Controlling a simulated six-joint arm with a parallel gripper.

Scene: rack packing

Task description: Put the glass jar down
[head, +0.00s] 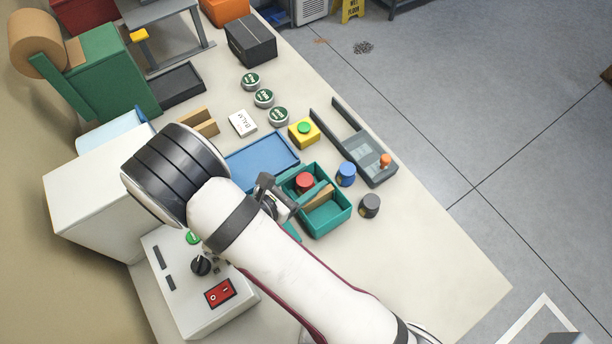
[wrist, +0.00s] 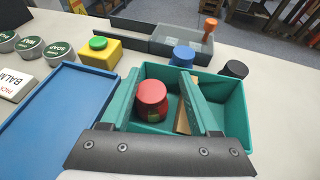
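A small jar with a red lid (head: 305,181) is inside the teal crate (head: 344,222). In the wrist view the jar (wrist: 152,98) is upright between the two teal fingers of my gripper (wrist: 162,85). The left finger is close beside the jar. A gap shows between the jar and the right finger, so the gripper looks open. In the head view my gripper (head: 302,183) reaches into the crate from the left.
A wooden piece (wrist: 182,121) is in the crate right of the jar. A blue-lidded jar (head: 346,174) and a dark-lidded jar (head: 369,206) stand just outside. A blue tray (head: 258,162), a yellow button box (head: 304,133) and a grey holder (head: 372,158) are nearby.

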